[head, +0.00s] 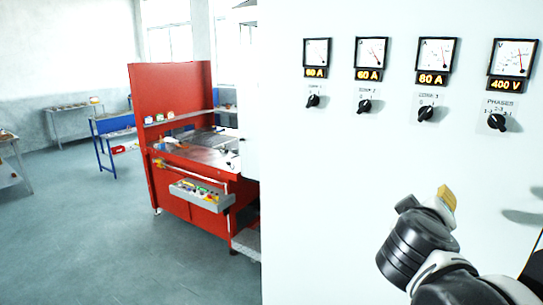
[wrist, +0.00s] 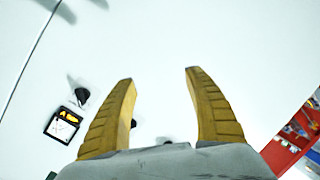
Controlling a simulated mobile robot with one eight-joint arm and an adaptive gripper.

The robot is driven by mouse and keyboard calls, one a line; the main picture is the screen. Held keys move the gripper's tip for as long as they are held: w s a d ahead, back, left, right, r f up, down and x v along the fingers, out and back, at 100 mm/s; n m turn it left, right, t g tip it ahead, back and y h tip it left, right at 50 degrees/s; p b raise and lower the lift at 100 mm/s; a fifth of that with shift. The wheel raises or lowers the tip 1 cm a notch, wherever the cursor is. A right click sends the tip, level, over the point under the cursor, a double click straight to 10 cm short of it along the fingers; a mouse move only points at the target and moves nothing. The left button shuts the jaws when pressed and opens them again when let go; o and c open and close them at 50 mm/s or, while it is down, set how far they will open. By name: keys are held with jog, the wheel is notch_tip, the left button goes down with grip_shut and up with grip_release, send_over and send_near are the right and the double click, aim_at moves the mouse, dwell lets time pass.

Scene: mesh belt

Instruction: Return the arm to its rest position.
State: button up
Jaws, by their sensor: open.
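My gripper (head: 446,196) is at the lower right of the head view, in front of a white cabinet panel (head: 350,200), below the row of knobs. In the wrist view my gripper (wrist: 158,82) shows two yellow ridged fingers spread apart with nothing between them. The white panel (wrist: 230,35) lies beyond the fingers. A black knob (wrist: 82,95) and a meter (wrist: 62,125) show left of the fingers. The part of my arm nearest the body is cut off by the lower edge of the head view.
The panel carries several meters (head: 317,52) with lit readouts and black rotary knobs (head: 426,114). A red workbench (head: 170,95) with a grey tool tray (head: 202,195) stands left of the cabinet. A blue-legged table (head: 103,150) is farther back. The grey floor (head: 90,240) at left is clear.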

jog(key=s+a+f+m+g+y+b, duration=0.15)
jog(key=f+b, duration=0.25)
jog(key=f, duration=0.5)
jog(key=s+a+f+g+y+b, duration=0.1)
jog(key=s+f+b, duration=0.3)
jog(key=f, duration=0.6)
jog(key=s+a+f+m+g+y+b, duration=0.1)
jog(key=s+a+f+y+b, duration=0.1)
jog(key=f+b, duration=0.5)
jog(key=s+a+f+y+b, duration=0.1)
jog(key=a+f+b, duration=0.2)
jog(key=f, duration=0.3)
jog(key=s+a+f+g+y+b, duration=0.1)
jog(key=s+a+f+y+b, duration=0.1)
jog(key=f, duration=0.5)
jog(key=s+a+f+y+b, duration=0.1)
jog(key=s+a+f+b, duration=0.1)
jog(key=f, duration=0.4)
jog(key=shift+s+a+f+g+y+b, duration=0.25)
jog(key=shift+a+f+g+y+b, duration=0.1)
jog(key=shift+a+b, duration=0.55)
